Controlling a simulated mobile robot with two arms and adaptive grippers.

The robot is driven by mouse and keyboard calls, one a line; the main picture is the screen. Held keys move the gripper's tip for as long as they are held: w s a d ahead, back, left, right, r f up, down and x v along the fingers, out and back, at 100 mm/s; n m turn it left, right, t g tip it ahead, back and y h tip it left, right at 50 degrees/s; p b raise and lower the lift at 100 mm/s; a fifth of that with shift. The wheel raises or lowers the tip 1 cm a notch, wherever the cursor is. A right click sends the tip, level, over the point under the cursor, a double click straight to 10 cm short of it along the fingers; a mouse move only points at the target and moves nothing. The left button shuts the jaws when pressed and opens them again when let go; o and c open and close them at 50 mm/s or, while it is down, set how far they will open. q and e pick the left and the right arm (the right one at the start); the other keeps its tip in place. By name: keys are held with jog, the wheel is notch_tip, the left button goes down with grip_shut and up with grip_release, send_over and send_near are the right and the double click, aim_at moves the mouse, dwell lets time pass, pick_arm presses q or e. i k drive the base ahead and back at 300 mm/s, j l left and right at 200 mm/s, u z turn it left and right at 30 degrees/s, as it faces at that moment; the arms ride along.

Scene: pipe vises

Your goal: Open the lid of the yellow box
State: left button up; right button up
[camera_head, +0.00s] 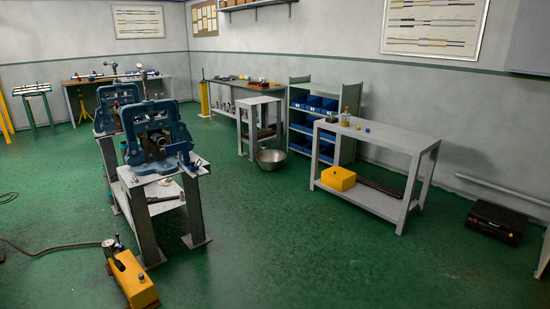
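The yellow box (338,178) sits on the lower shelf of a grey workbench, right of the middle of the view. It is small and block-shaped, near the left end of that shelf. Its lid looks shut, though it is too small to see the seam clearly. Neither of my grippers shows in the head view.
The grey workbench (385,135) carries a bottle and small items on top. Blue pipe vises (150,135) stand on a metal stand at left. A yellow pump (132,278) with a hose lies on the floor in front. A metal bowl (271,161) and black case (495,222) also sit on the floor. The middle green floor is clear.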

aim_at(341, 174)
jog(key=i+j+z, duration=0.1)
jog(key=i, duration=0.45)
jog(key=i+j+z, duration=0.1)
jog(key=i, duration=0.45)
jog(key=i+j+z, duration=0.1)
jog(key=i+j, duration=0.15)
jog(key=i, duration=0.25)
jog(key=i+j+z, duration=0.1)
jog(key=i+j, duration=0.15)
jog(key=i, duration=0.3)
jog(key=i+z, duration=0.25)
jog(key=i, duration=2.1)
